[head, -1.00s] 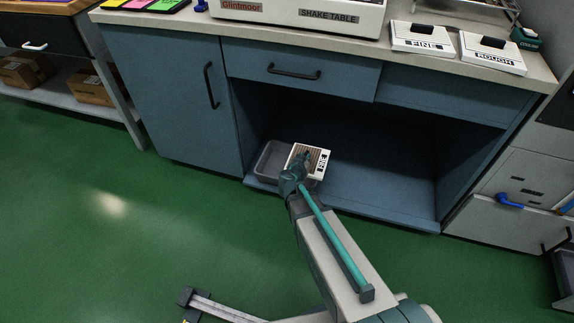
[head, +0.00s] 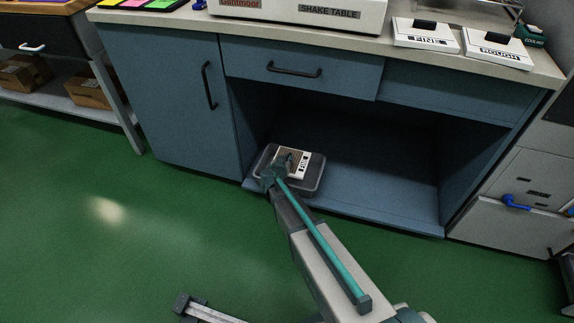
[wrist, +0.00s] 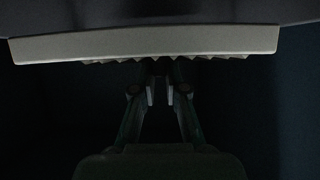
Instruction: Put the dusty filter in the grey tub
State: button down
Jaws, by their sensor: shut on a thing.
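The dusty filter (head: 303,165) has a white frame, brown pleats and a dark label. In the head view it appears within the outline of the grey tub (head: 317,181), which stands at the left of the open cabinet bay. My gripper (head: 280,167) is shut on the filter from the near side, partly covering it. In the wrist view the filter's pale edge (wrist: 145,44) and jagged pleats span the top, with my gripper's fingers (wrist: 160,92) close together below it. I cannot tell whether the filter touches the tub's floor.
The blue cabinet shelf (head: 380,200) is clear to the right of the tub. A closed door (head: 165,100) bounds the bay on the left and drawers (head: 300,68) overhang it.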

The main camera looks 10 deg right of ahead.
jog(key=shift+f, duration=0.9)
jog(key=shift+f+b, duration=0.6)
jog(key=shift+b, duration=0.8)
jog(key=c, duration=1.2)
grip_release()
jog(key=shift+r+p, duration=0.2)
jog(key=shift+p, duration=0.1)
